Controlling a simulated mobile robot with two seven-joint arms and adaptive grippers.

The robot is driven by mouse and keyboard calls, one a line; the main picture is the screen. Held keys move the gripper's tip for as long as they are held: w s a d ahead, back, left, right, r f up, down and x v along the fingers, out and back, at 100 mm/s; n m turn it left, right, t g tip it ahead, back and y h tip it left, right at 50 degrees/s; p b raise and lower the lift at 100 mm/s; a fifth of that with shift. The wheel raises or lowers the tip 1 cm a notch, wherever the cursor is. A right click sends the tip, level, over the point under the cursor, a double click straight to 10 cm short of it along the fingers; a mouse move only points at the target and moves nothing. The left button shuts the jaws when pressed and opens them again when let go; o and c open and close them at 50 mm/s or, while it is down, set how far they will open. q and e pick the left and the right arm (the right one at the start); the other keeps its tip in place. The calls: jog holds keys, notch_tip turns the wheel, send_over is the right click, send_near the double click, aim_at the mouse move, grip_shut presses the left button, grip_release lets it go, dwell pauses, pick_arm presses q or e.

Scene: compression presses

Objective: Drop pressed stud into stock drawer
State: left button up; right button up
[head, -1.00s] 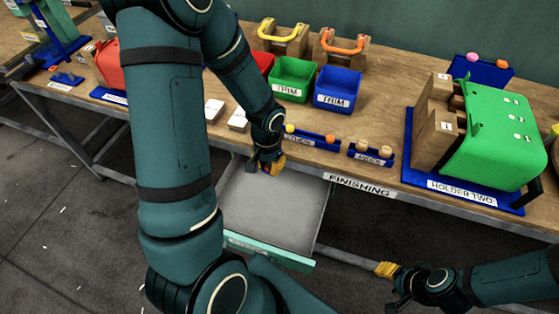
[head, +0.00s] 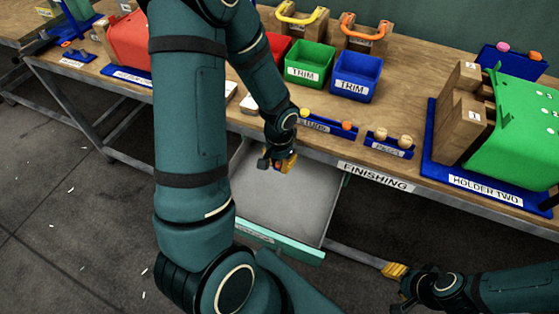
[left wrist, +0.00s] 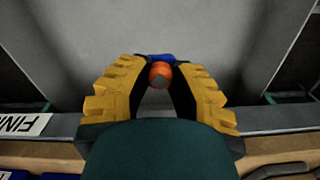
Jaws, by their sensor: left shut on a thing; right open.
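My left gripper (head: 278,168) is over the open stock drawer (head: 285,212), near its back edge under the table front. It is shut on the stud (left wrist: 160,74), which shows an orange rounded end and a blue part between the yellow fingers in the left wrist view. My left gripper (left wrist: 160,85) has the drawer's bare grey floor (left wrist: 205,30) beyond it. The height of the stud above the floor is hard to judge. My right gripper (head: 398,285) is open at the lower right, away from the drawer, with its fingers partly seen.
The wooden table (head: 400,110) carries a blue stud tray (head: 330,127), a blue tray with wooden pieces (head: 390,143), green (head: 309,62) and blue (head: 357,75) TRIM bins, and a green part in holder two (head: 515,125). The table's front edge runs just behind the drawer.

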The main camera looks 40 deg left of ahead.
aim_at(280, 163)
pick_arm(q)
jog(key=o, duration=0.8)
notch_tip(280, 163, up, 12)
dwell(0.6)
